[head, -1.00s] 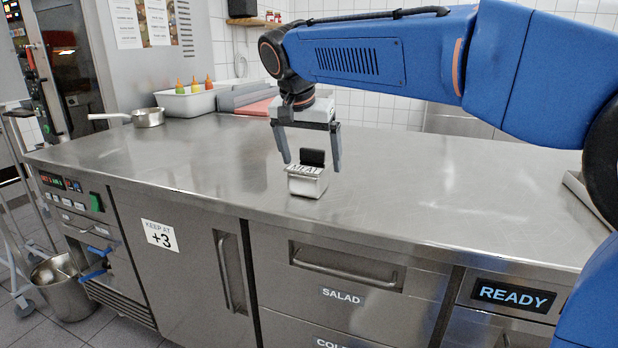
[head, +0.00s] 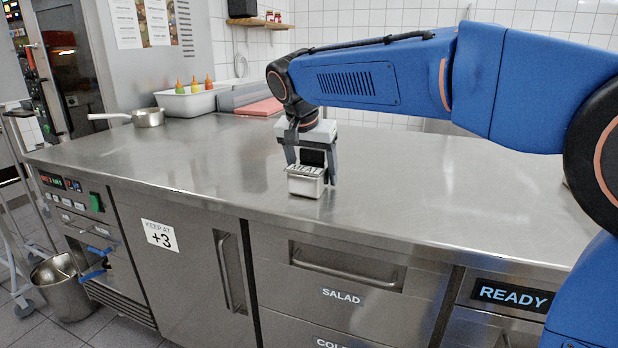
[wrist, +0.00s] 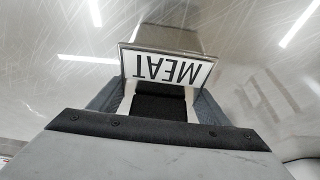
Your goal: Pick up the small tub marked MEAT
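The small steel tub marked MEAT (head: 306,188) stands upright on the steel counter. In the wrist view the MEAT label (wrist: 168,68) reads upside down at the top middle. My gripper (head: 311,170) points down over the tub, with one grey finger on each side of it. In the wrist view the fingers (wrist: 157,98) flank the tub closely. I cannot tell whether they press on its walls. The lower part of the far finger is partly hidden behind the tub.
The steel counter (head: 420,205) is clear around the tub. A saucepan (head: 148,117), a white bin with sauce bottles (head: 188,103) and a red board (head: 262,107) stand at the back left. The counter's front edge lies close before the tub.

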